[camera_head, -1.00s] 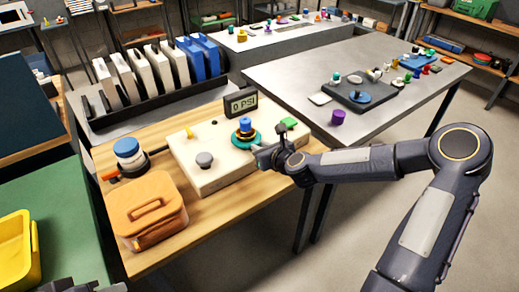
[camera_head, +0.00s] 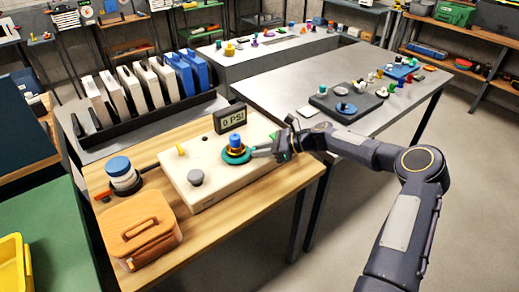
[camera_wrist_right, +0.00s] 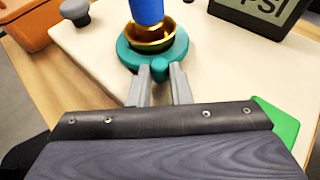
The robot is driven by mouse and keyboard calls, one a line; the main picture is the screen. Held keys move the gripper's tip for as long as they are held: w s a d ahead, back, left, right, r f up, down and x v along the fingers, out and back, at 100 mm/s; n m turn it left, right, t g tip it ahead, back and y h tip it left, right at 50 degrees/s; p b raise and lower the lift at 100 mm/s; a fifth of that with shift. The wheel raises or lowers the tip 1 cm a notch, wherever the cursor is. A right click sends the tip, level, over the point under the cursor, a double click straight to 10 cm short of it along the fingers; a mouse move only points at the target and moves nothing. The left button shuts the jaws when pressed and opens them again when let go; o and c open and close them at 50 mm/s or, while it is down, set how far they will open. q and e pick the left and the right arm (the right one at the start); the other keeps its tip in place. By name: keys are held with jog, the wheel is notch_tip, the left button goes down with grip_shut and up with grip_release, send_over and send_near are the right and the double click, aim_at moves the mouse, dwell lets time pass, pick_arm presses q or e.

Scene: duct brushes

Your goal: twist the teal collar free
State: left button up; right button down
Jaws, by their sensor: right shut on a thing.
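The teal collar (camera_head: 236,156) is a ring around the base of a brass fitting (camera_wrist_right: 150,36) with a blue top (camera_head: 236,140), on a cream panel (camera_head: 215,178). In the right wrist view the collar (camera_wrist_right: 128,54) has a small teal lug (camera_wrist_right: 160,71) on its near edge. My right gripper (camera_head: 256,153) comes in from the right at the collar's side. Its two grey fingers (camera_wrist_right: 160,80) straddle the lug and are shut on it. The collar still sits around the fitting. My left gripper is not in view.
A display (camera_head: 231,118) reading 0 PSI stands behind the collar. A grey knob (camera_head: 195,177), a yellow lever (camera_head: 181,150) and a green block (camera_wrist_right: 276,123) are on the panel. An orange case (camera_head: 140,228) and a blue-topped jar (camera_head: 122,172) stand left on the wooden table.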

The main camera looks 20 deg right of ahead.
jog(key=shift+w+d+n+g+p, duration=0.1)
jog(key=shift+w+n+g+p, duration=0.2)
jog(key=shift+w+n+g, duration=0.35)
jog(key=shift+s+g, duration=0.15)
jog(key=shift+g, duration=0.1)
jog(key=c, duration=1.3)
grip_release()
jog(key=shift+d, duration=0.1)
jog(key=v, duration=0.7)
jog(key=shift+s+d+b, duration=0.1)
jog(key=shift+d+b, duration=0.2)
jog(key=shift+b, duration=0.05)
